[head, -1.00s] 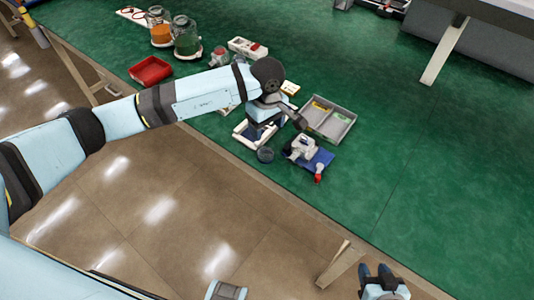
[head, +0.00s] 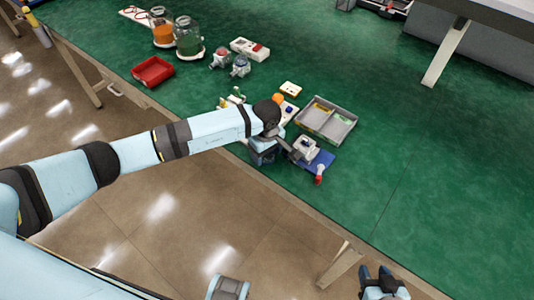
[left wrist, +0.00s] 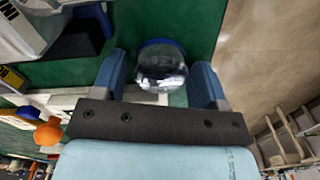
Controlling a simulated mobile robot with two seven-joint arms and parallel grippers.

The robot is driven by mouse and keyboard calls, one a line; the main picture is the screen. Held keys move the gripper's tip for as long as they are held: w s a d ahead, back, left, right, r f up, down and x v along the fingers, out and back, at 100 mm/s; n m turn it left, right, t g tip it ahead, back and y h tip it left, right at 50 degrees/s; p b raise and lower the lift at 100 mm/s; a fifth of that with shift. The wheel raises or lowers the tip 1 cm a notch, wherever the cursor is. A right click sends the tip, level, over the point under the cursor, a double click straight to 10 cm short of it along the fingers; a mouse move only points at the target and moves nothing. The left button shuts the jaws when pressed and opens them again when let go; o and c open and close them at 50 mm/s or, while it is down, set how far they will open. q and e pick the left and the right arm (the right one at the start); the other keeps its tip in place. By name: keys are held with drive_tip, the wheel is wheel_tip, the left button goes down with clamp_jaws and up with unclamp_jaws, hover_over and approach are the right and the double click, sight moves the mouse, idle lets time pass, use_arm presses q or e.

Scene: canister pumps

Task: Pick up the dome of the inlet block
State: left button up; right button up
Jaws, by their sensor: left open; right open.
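The dome (left wrist: 161,70) is a clear bowl-like piece with a blue rim. In the left wrist view it sits between the two blue fingers of my left gripper (left wrist: 166,80), near the green table's edge. The jaws are open, and I cannot tell whether either finger touches it. In the head view my left gripper (head: 263,158) is low at the table's front edge, and it hides the dome. I cannot tell for sure which unit is the inlet block. My right gripper (head: 376,272) is open and empty at the bottom, off the table.
A white device on a blue plate (head: 321,160) stands close right of my left gripper. Behind it is a grey divided tray (head: 341,128). An orange knob (head: 278,98) and white parts are beside my arm. A red bin (head: 152,71) and jars stand further left. The table's right side is clear.

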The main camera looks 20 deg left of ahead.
use_arm(q)
drive_tip(key=c, duration=0.6)
drive_tip(key=shift+c, duration=0.3)
drive_tip(key=shift+r, duration=0.15)
